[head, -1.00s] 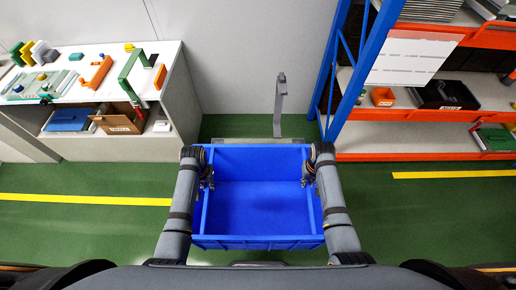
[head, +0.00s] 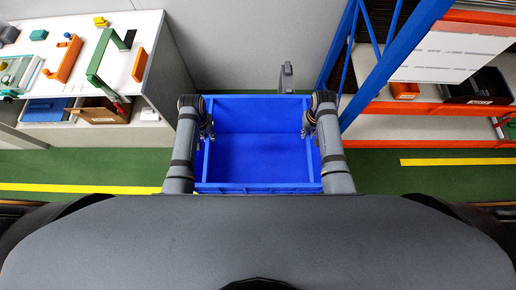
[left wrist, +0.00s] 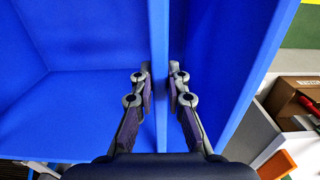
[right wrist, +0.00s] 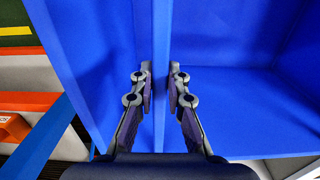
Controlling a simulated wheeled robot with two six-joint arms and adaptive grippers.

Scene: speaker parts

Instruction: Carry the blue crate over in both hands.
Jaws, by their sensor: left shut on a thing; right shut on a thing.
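The blue crate (head: 262,150) is in front of me in the head view, held between my two arms, and it looks empty inside. My left gripper (head: 207,130) is at its left side; in the left wrist view the fingers (left wrist: 160,88) are shut on the crate's wall (left wrist: 160,40), one finger on each face. My right gripper (head: 307,130) is at its right side; in the right wrist view the fingers (right wrist: 161,88) are shut on the opposite wall (right wrist: 162,40) in the same way. The crate's underside is hidden.
A white workbench (head: 150,65) with green and orange parts stands at the left. A shelf rack with a blue upright (head: 395,60) and orange beams (head: 440,108) stands at the right. A grey post (head: 287,77) stands behind the crate, by the wall. Yellow lines (head: 80,188) mark the green floor.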

